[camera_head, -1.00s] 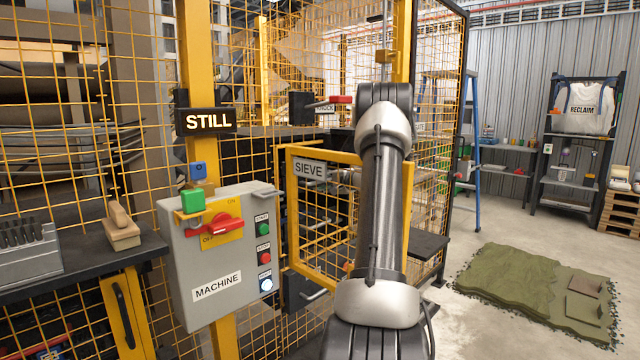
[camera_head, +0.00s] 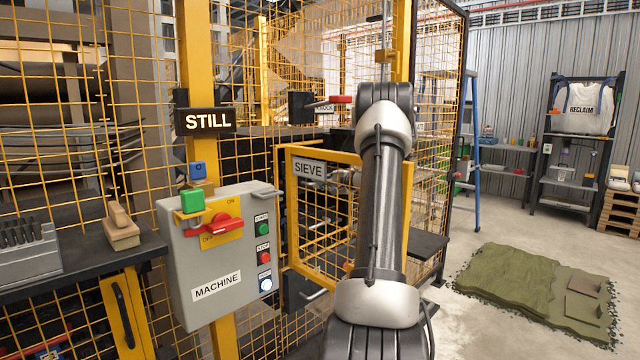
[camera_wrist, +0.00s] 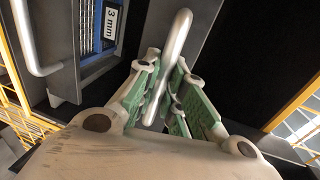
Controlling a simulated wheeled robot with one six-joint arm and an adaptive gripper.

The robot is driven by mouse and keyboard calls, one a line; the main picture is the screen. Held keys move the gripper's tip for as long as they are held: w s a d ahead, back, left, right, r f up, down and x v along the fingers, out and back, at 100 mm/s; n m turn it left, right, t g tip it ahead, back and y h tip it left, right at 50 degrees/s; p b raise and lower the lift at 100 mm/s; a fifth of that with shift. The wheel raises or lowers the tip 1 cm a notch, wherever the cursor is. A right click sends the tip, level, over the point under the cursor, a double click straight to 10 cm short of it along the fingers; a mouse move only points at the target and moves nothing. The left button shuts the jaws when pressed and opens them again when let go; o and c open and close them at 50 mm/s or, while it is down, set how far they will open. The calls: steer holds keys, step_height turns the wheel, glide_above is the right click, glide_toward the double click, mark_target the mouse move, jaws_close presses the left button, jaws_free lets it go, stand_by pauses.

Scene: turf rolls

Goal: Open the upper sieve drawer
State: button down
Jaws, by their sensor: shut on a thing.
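In the wrist view my gripper (camera_wrist: 166,75) has its green-padded fingers closed around a pale grey bar handle (camera_wrist: 181,33). The handle stands on a dark grey front. A second bar handle (camera_wrist: 40,45) is at the upper left, near a meshed panel with a "3 mm" label (camera_wrist: 111,20). In the head view my arm hides the gripper and the held handle. The yellow mesh gate (camera_head: 325,155) with the SIEVE sign (camera_head: 309,169) is in front of the machine.
A grey MACHINE control box (camera_head: 222,255) with a red switch (camera_head: 213,231) is left of the arm. The sign above reads STILL (camera_head: 208,121). Yellow mesh fencing surrounds the machine.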

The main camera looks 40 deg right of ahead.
steer(key=f+v, duration=0.3)
steer(key=v, duration=1.3)
steer(key=s+f+v, duration=0.1)
steer(key=f+v, duration=0.2)
steer(key=v, duration=1.4)
steer(key=shift+a+f, duration=0.1)
steer(key=shift+a, duration=0.05)
steer(key=c, duration=1.5)
jaws_free()
steer(key=v, duration=1.2)
steer(key=shift+s, duration=0.1)
